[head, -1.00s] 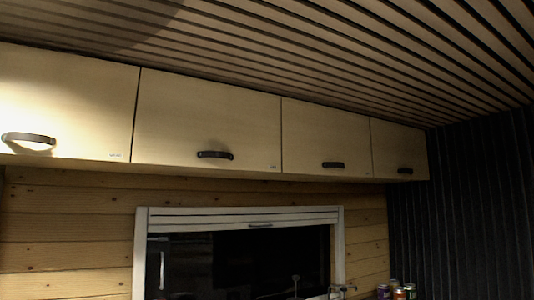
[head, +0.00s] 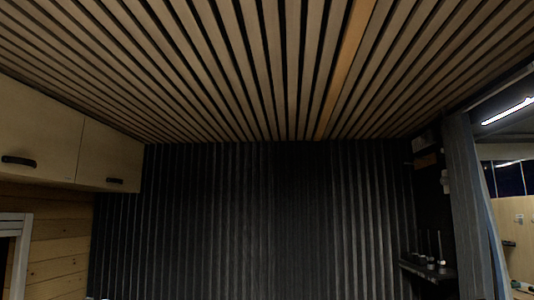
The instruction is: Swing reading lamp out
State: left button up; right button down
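No reading lamp can be made out in the head view. Neither my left gripper nor my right gripper is in view.
Overhead cabinets (head: 107,160) with dark handles hang at the left above a wood-plank wall (head: 58,240) and a white window frame (head: 18,262). A dark pleated curtain (head: 255,225) spans the middle. A small dark shelf (head: 428,271) with small items is at the right, beside a grey curtain (head: 468,205).

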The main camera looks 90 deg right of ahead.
aim_at(431, 139)
jog(key=z, duration=3.95)
